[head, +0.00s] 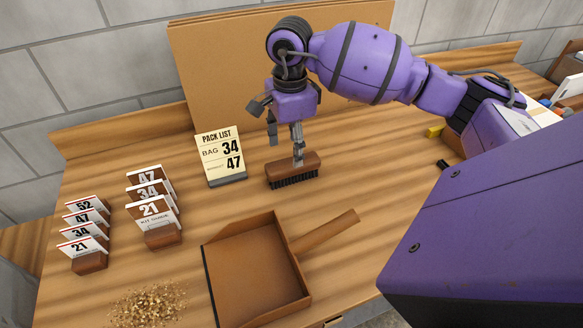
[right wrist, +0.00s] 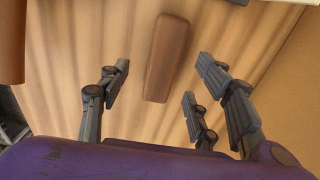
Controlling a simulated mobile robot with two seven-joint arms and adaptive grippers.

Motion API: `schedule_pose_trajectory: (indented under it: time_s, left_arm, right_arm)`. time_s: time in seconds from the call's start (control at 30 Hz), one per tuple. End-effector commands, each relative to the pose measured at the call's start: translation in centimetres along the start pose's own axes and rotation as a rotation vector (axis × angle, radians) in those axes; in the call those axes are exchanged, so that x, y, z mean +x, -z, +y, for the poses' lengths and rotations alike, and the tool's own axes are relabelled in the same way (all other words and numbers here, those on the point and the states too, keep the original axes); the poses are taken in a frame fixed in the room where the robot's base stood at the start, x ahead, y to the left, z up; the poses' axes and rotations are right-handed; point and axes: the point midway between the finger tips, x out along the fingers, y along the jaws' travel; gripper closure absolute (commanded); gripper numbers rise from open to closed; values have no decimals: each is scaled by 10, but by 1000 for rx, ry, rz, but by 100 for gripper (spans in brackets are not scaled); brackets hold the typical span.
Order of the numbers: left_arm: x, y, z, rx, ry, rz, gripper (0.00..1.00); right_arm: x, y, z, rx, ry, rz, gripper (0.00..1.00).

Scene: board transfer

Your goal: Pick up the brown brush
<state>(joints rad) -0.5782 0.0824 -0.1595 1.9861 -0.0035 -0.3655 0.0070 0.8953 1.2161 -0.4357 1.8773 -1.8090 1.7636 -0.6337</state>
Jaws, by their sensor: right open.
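The brown brush (head: 291,166) lies on the wooden table, bristles down, its dark bristles showing along the near side. My right gripper (head: 281,139) is open above it, with one finger overlapping the brush's top in the head view; contact cannot be told. In the right wrist view the brush's plain brown back (right wrist: 168,58) shows beyond the open fingers (right wrist: 160,84), between the left finger and the two right ones. Nothing is held. My left gripper is not in view.
A brown dustpan (head: 240,267) lies in front of the brush, beside scattered grains (head: 148,303). A pack list sign (head: 221,158) stands left of the brush. Numbered cards in wooden holders (head: 163,236) stand at left. A large brown board (head: 215,62) leans at the back.

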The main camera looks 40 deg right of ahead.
Motion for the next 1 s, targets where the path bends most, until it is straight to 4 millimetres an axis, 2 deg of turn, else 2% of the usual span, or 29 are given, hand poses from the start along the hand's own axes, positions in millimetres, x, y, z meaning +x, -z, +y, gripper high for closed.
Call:
schedule_pose_trajectory:
  time_s: [0.17, 0.33, 0.43, 0.53, 0.73, 0.77, 1.0]
  left_arm:
    - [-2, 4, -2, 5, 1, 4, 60]
    - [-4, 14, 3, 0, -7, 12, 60]
    - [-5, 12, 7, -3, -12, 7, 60]
    - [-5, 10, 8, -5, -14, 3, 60]
    - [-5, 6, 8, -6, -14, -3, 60]
    - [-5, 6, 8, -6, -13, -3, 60]
    - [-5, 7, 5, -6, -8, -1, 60]
  right_arm:
    - [20, 2, 0, 5, -2, -2, 42]
    - [44, 6, -3, 5, -1, -4, 42]
    - [58, 5, -3, 4, 0, -4, 42]
    - [64, 5, -3, 4, 0, -3, 42]
    - [66, 5, -3, 4, 0, -3, 42]
    - [66, 5, -3, 4, 0, -3, 44]
    - [65, 5, -4, 4, 1, -3, 75]
